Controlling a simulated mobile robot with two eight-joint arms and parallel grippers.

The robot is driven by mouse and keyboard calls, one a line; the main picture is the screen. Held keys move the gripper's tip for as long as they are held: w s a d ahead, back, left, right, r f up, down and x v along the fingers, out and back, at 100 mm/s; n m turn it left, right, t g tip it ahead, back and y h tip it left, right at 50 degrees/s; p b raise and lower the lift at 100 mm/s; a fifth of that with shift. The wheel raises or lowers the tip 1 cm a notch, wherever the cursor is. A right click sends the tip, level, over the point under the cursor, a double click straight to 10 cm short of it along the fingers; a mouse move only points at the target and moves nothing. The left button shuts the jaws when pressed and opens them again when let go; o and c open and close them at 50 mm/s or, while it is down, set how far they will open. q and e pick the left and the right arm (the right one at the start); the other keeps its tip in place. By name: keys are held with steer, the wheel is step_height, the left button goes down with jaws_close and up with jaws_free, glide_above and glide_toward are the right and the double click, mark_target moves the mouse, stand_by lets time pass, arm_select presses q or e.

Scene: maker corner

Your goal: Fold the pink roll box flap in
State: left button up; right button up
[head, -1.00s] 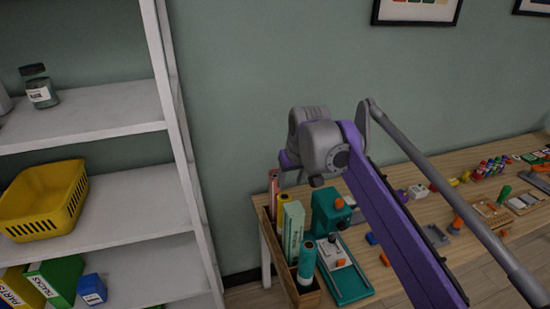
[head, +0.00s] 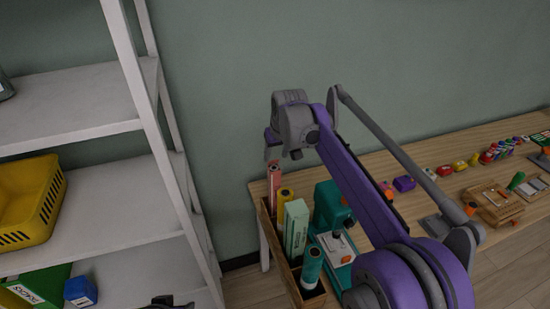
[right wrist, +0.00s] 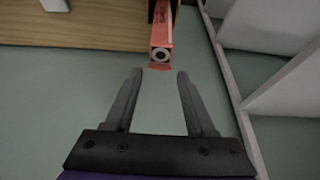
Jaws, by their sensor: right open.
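The pink roll box (head: 273,180) stands upright in a wooden crate (head: 284,262) at the table's left end. The right wrist view shows its open end (right wrist: 160,46), with a round roll core inside. Its flap (right wrist: 160,67) sticks outward from the end's edge. My right gripper (head: 271,147) is just above the box in the head view. In the right wrist view the open, empty jaws (right wrist: 160,75) point at the flap, which lies between and just beyond the fingertips; no contact shows. A dark tip at the bottom edge may be my left gripper (head: 167,303); its jaws are unclear.
A yellow roll (head: 284,198), a pale green box (head: 296,228) and a teal roll (head: 311,266) share the crate. A teal machine (head: 330,205) stands close to its right. A white shelf (head: 150,120) rises on the left.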

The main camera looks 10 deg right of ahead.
mark_target(273, 162)
steer(key=shift+x, duration=1.35)
jaws_close()
